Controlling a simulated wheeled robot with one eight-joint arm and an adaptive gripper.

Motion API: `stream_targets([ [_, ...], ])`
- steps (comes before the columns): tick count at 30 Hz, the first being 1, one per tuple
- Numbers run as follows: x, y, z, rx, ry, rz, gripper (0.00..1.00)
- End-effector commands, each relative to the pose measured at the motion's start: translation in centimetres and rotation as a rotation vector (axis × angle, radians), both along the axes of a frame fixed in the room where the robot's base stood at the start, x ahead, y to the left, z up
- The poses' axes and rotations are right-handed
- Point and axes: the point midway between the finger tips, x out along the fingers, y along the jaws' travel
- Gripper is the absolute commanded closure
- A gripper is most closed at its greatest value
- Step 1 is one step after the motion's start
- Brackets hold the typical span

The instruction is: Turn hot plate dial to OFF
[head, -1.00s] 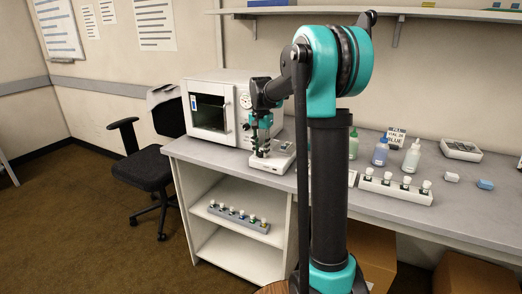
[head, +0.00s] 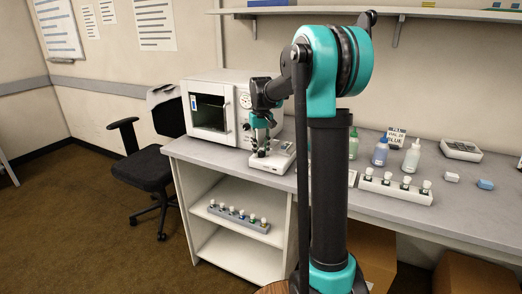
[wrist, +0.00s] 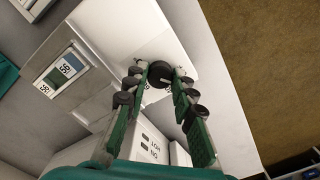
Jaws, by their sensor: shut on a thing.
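The hot plate (head: 284,158) is a low white unit on the bench, right of the microwave-like oven. Its round black dial (wrist: 160,74) shows at the top middle of the wrist view. A short pale mark is visible on the dial, but I cannot read its setting. My gripper (wrist: 161,72) points down over the hot plate and is shut on the dial, one fingertip on each side. In the head view my gripper (head: 261,150) hides the dial.
The white oven (head: 205,110) stands close to the left of my gripper. Bottles (head: 411,157) and a white vial rack (head: 395,189) stand to the right. Another vial rack (head: 238,218) is on the shelf below. The bench edge is just in front.

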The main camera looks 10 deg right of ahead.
Motion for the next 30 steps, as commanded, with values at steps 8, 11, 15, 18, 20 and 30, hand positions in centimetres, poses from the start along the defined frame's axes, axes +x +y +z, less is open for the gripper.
stream_targets([
  [8, 0.02, -0.01, 0.02, 0.000, 0.000, 0.221, 1.00],
  [11, 0.02, -0.01, 0.02, 0.000, 0.000, 0.283, 1.00],
  [15, 0.02, -0.01, 0.02, 0.000, 0.000, 0.348, 1.00],
  [18, 0.02, -0.01, 0.02, 0.000, 0.000, 0.380, 1.00],
  [20, 0.02, -0.01, 0.02, 0.000, 0.000, 0.395, 1.00],
  [30, 0.02, -0.01, 0.02, 0.000, 0.000, 0.420, 1.00],
])
